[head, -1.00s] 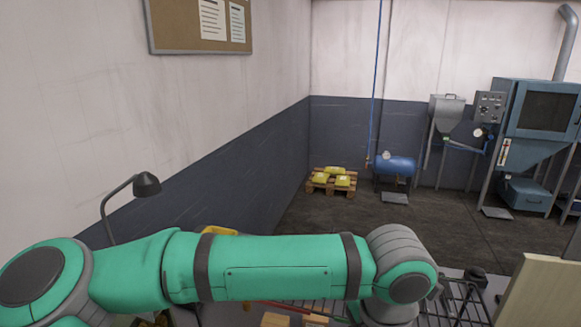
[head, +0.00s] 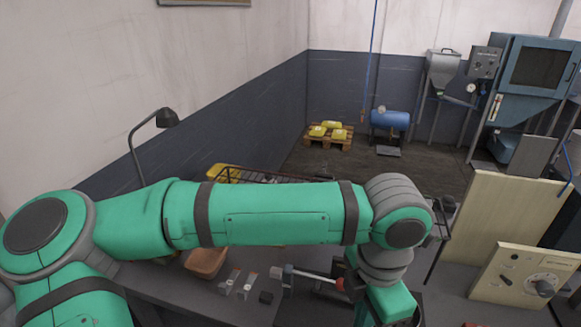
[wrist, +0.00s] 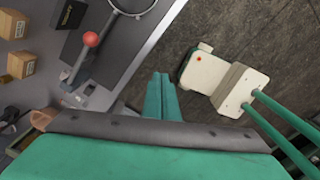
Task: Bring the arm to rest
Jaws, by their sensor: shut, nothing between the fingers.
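My teal arm (head: 280,214) stretches across the head view from left to right, with its wrist bent downward over the right part of the grey worktop (head: 180,283). In the wrist view my gripper (wrist: 160,78) has its two teal fingers together, with nothing between them. It points past the worktop's edge, over the dark floor. The fingertips are not clearly visible in the head view.
A red-knobbed lever (head: 312,277), a brown bowl (head: 206,262) and small packets stand on the worktop. A wire rack (head: 285,177) lies behind the arm. A cream control panel (head: 522,283) and upright board (head: 500,225) stand at right. Cardboard boxes (wrist: 22,65) show in the wrist view.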

